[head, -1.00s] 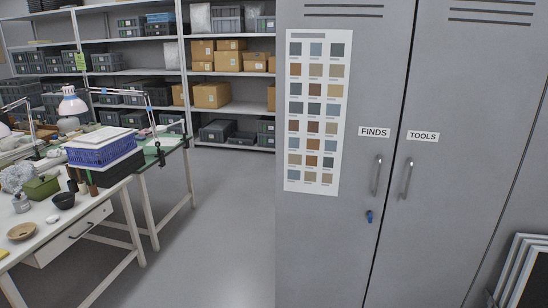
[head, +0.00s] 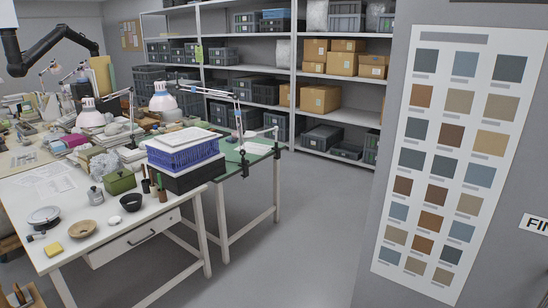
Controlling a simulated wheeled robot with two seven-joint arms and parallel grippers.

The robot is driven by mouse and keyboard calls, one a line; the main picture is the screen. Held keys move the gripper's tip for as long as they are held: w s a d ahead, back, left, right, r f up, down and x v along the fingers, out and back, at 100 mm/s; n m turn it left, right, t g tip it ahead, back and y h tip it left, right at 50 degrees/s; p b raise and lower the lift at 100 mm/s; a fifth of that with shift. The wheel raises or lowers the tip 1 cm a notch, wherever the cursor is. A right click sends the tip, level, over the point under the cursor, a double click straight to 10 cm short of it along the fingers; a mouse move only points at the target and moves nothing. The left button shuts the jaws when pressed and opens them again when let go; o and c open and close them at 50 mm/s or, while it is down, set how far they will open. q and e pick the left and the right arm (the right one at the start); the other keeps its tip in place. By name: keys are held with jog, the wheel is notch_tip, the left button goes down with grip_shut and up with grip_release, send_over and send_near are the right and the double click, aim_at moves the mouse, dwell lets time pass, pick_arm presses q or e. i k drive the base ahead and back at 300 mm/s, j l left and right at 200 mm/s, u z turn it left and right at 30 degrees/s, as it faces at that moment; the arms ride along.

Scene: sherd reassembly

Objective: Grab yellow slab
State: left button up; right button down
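A small yellow slab (head: 53,250) lies flat near the front left corner of the white table (head: 95,252), in the head view. A tan bowl (head: 82,229) is just to its right, and a round grey-lidded dish (head: 43,215) is behind it. Nothing covers the slab. Neither of my grippers shows in the head view.
A blue basket (head: 185,155) stands on a dark box at the table's right end. A small black bowl (head: 131,202) and a green box (head: 119,181) are nearby.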

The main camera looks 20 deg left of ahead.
aim_at(55, 249)
jog(key=i+j+u, duration=0.1)
jog(key=i+u, duration=0.35)
jog(key=i+l+u, duration=0.1)
jog(key=i+u, duration=0.35)
jog(key=i+j+u, duration=0.1)
jog(key=i+u, duration=0.6)
jog(key=i, duration=0.15)
jog(key=i+l+u, duration=0.15)
jog(key=i+u, duration=0.65)
jog(key=i+l+u, duration=0.1)
jog(key=i+u, duration=0.2)
jog(key=u, duration=0.15)
jog(key=i+l, duration=0.1)
jog(key=i, duration=0.15)
jog(key=j+u, duration=0.05)
